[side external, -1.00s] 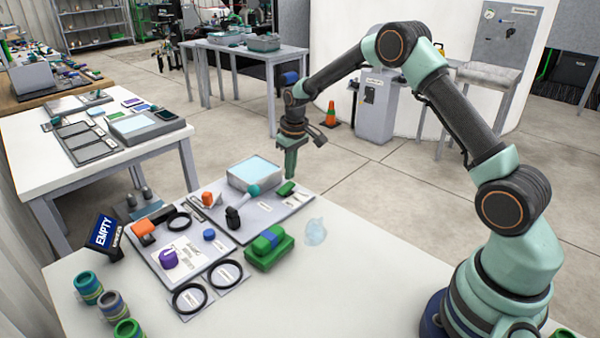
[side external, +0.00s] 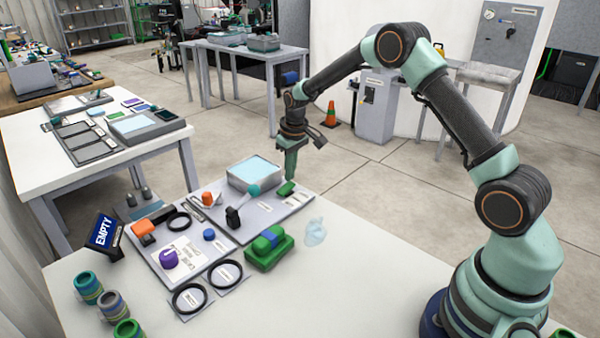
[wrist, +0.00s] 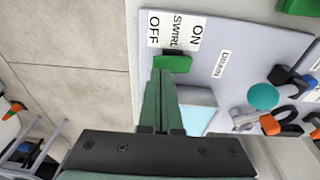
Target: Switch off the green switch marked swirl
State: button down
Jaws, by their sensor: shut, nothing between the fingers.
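The green switch (wrist: 173,64) sits on the grey panel beside a white label (wrist: 175,32) reading ON, SWIRL and OFF. In the wrist view OFF is at the label's left end and ON at its right. The switch also shows in the side view (side external: 286,189), at the panel's far right part. My gripper (wrist: 162,76) is shut and empty, pointing down, its tips at the switch's left part in the wrist view. In the side view my gripper (side external: 290,176) is right over the switch. I cannot tell whether they touch. The tips partly hide the switch.
A tray of pale blue liquid (side external: 252,174) stands beside the switch. A black lever with a teal knob (side external: 254,190) rises nearby. A green block (side external: 270,248) and a clear bluish object (side external: 315,232) lie in front. The table's right front is clear.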

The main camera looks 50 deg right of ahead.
jog(key=shift+f, duration=0.8)
dwell(0.4)
jog(key=shift+r, duration=3.5)
jog(key=shift+r, duration=0.1)
notch_tip(320, 180, up, 7)
jog(key=t, duration=0.1)
send_over(290, 184)
jog(key=s+a, duration=0.2)
jog(key=s, duration=0.2)
jog(key=s+a+r+t, duration=0.1)
jog(key=s+a+r, duration=0.3)
jog(key=s+r, duration=0.3)
jog(key=s+a+t, duration=0.2)
jog(key=s+a, duration=0.1)
jog(key=s, duration=1)
jog(key=shift+s+a+r, duration=0.15)
jog(key=shift+s+r, duration=0.05)
jog(key=shift+s, duration=0.2)
